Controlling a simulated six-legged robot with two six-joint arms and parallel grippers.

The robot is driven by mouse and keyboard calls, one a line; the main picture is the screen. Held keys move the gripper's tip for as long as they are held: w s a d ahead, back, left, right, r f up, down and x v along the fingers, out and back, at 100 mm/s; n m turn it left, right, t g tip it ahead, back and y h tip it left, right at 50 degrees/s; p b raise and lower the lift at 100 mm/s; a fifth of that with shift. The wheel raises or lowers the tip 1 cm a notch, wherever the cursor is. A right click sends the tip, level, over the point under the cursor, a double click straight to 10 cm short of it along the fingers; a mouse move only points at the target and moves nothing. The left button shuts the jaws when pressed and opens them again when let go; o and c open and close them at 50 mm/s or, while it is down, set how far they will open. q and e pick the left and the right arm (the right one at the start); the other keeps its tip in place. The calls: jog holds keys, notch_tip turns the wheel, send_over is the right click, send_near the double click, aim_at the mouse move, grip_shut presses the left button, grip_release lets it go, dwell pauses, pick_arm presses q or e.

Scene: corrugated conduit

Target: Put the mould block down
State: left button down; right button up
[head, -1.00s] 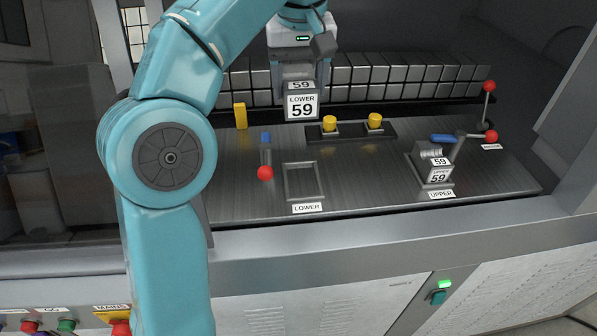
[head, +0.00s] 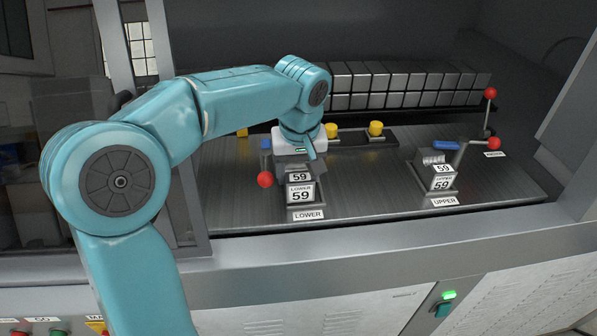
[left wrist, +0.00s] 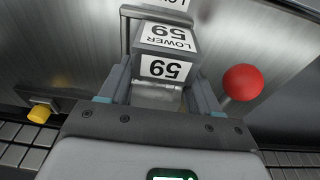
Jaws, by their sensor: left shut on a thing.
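The mould block (head: 300,192), a grey block with white "LOWER 59" labels, is upright at the LOWER frame (left wrist: 124,38) on the machine bed. My left gripper (head: 300,170) is above and behind it, shut on it. In the left wrist view the block (left wrist: 165,52) shows between the two fingers (left wrist: 158,92). The block hides most of the frame, so I cannot tell whether it rests fully on the bottom. The LOWER label (head: 309,215) is just in front of it. My right gripper is not in view.
A red-knobbed lever (head: 265,179) stands close left of the block; its knob also shows in the left wrist view (left wrist: 242,82). The UPPER 59 block (head: 441,177) sits at right beside another lever. Yellow buttons (head: 376,128) and a row of grey blocks (head: 400,83) lie behind.

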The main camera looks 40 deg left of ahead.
aim_at(305, 171)
pick_arm(q)
jog(key=shift+w+a+f, duration=0.1)
jog(key=shift+w+f, duration=0.8)
jog(key=shift+w, duration=0.3)
jog(key=shift+d, duration=0.2)
jog(key=shift+s+r, duration=0.15)
jog(key=shift+s, duration=0.1)
jog(key=shift+c, duration=1.1)
grip_release()
jog(key=shift+s+a, duration=0.3)
jog(key=shift+w+d, duration=0.2)
jog(key=shift+w, duration=0.25)
jog(key=shift+s+r, duration=0.15)
jog(key=shift+r, duration=0.1)
notch_tip(305, 171, up, 11)
jog(key=s+d, duration=0.1)
jog(key=shift+d+r, duration=0.15)
jog(key=shift+r, duration=0.05)
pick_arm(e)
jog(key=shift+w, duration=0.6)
